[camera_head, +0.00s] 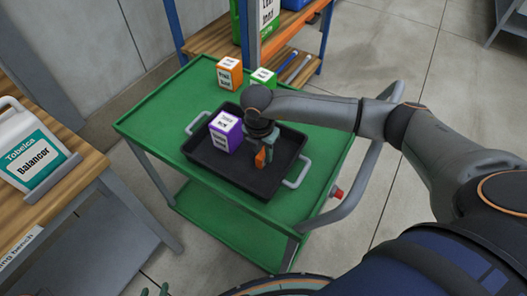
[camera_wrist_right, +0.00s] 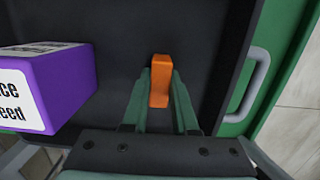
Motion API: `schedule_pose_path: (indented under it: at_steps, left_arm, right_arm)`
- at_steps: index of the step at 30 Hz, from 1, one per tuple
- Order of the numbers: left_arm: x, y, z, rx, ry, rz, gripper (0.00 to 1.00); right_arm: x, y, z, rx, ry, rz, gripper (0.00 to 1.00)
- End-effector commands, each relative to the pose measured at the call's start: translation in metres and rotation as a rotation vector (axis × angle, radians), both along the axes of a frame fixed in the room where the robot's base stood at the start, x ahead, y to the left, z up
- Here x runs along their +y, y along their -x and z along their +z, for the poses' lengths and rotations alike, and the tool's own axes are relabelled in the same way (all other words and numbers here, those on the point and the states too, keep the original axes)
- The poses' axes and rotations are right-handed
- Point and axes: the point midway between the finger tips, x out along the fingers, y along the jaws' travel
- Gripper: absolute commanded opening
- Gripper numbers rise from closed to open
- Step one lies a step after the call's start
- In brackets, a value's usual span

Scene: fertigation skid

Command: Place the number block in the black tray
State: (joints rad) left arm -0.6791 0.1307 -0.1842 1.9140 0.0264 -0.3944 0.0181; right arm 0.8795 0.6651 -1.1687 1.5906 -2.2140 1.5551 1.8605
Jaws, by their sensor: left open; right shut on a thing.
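The black tray (camera_head: 205,163) lies on the green cart's top; its dark floor (camera_wrist_right: 120,25) fills much of the right wrist view. My right gripper (camera_head: 263,158) is over the right part of the tray, pointing down. It is shut on a small orange block (camera_wrist_right: 160,82), apparently the number block, which also shows at the fingertips in the head view (camera_head: 260,158). I cannot tell whether the block touches the tray floor. My left gripper (camera_head: 155,289) is open, with only its green fingertips showing at the bottom edge of the head view.
A purple labelled cube (camera_head: 226,132) sits in the tray, left of my right gripper; it is also in the wrist view (camera_wrist_right: 70,85). An orange-and-white cube (camera_head: 229,73) and a green-and-white cube (camera_head: 263,77) stand behind the tray. A wooden bench (camera_head: 60,180) is at left.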

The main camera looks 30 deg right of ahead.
Motion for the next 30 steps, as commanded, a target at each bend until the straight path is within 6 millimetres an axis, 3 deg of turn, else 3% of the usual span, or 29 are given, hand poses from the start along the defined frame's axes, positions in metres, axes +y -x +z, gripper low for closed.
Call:
schedule_pose_path:
  at_steps: [1,8,19,23,30]
  left_arm:
    - [0.0,0.0,-0.001,0.0,0.0,0.0,0.5]
    - [0.0,0.0,0.0,0.0,0.0,0.0,0.5]
    - [0.0,0.0,0.003,-0.001,0.0,0.0,0.5]
    - [0.0,0.0,0.002,-0.001,-0.001,-0.001,0.5]
    - [0.0,0.0,-0.001,-0.001,-0.001,-0.001,0.5]
  right_arm:
    - [0.0,0.0,-0.001,0.0,0.0,0.0,0.3]
    - [0.0,0.0,-0.001,0.0,0.0,0.0,0.56]
    - [0.001,0.0,0.007,-0.002,-0.001,0.0,0.57]
    - [0.003,0.001,0.027,-0.004,-0.001,0.002,0.57]
    - [0.008,0.004,0.08,-0.004,0.0,0.001,0.57]
